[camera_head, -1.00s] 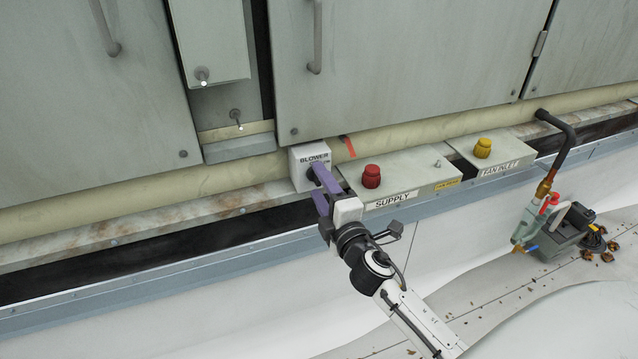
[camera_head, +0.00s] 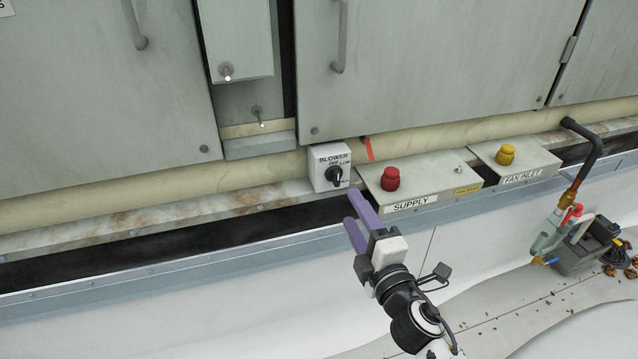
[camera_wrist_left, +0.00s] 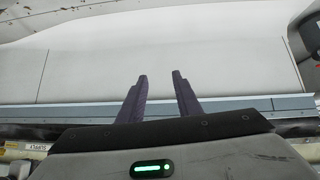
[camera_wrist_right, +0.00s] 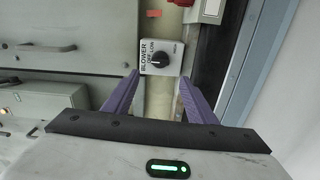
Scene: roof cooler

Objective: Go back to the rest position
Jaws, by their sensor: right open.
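My right gripper (camera_head: 349,208) is open and empty. Its purple fingers are below and apart from the blower switch, a white box (camera_head: 322,160) with a black knob (camera_head: 335,176). The right wrist view shows the open fingers (camera_wrist_right: 158,76) with the blower box (camera_wrist_right: 150,52) and its knob (camera_wrist_right: 160,61) beyond them. I cannot tell the knob's setting for sure. My left gripper is outside the head view. In the left wrist view its fingers (camera_wrist_left: 160,75) are apart with nothing between them.
A supply box (camera_head: 425,180) with a red knob (camera_head: 390,179) and a fan inlet box (camera_head: 520,160) with a yellow knob (camera_head: 505,154) stand right of the blower. A pump-like device (camera_head: 590,245) sits at far right. A grey ledge (camera_head: 180,270) runs below the cabinets.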

